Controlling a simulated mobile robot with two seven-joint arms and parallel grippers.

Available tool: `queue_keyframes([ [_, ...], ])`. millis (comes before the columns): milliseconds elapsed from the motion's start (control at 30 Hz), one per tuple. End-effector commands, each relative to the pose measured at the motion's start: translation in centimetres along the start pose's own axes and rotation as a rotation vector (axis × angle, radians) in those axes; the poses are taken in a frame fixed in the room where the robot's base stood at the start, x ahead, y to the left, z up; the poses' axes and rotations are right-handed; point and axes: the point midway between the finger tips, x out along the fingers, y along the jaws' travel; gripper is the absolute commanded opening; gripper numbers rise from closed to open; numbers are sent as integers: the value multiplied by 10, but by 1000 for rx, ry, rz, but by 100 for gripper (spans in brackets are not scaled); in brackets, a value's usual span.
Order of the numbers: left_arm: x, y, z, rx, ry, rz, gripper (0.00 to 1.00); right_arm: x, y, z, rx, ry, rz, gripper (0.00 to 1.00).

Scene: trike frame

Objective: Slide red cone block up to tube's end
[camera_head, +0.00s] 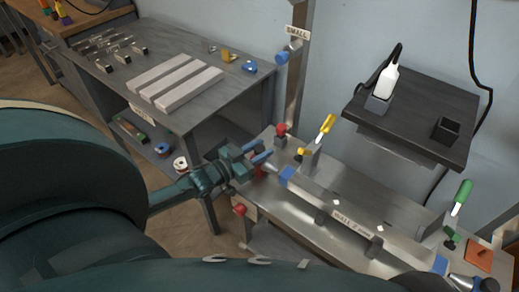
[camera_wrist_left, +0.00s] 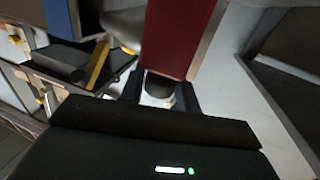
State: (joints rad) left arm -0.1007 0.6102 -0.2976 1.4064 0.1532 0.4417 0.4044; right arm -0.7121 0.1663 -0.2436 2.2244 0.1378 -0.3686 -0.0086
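The red cone block (camera_head: 258,172) is small in the head view, at the left end of the jig beside my left gripper. A large red block face (camera_wrist_left: 180,38) fills the upper middle of the left wrist view, with a dark ring and a pale round part below it. My left gripper (camera_head: 262,155) reaches in from the left; its blue-tipped fingers look apart. In the wrist view its dark fingers flank the lower end of the red block; contact is unclear. The tube's end (camera_head: 271,167) shows as short silver metal by the blue block (camera_head: 287,176). My right gripper is out of view.
The steel bench (camera_head: 335,255) carries the jig, a yellow-handled clamp (camera_head: 326,126) and a green-handled clamp (camera_head: 461,196). Red knobs (camera_head: 281,129) stand close to the left gripper. A side table (camera_head: 205,105) holds pale bars. A dark shelf (camera_head: 425,105) holds a bottle.

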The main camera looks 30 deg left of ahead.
Motion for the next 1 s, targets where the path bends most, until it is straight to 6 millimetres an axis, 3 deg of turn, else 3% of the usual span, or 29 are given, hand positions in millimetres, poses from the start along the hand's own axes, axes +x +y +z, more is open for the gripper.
queue_keyframes([
  [367,0,0,0,0,0,0,1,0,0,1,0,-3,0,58],
  [600,0,2,0,-1,0,0,0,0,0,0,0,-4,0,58],
  [833,8,32,-2,-5,2,1,0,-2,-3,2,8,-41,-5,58],
  [1000,9,37,0,0,0,1,0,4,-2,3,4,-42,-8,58],
])
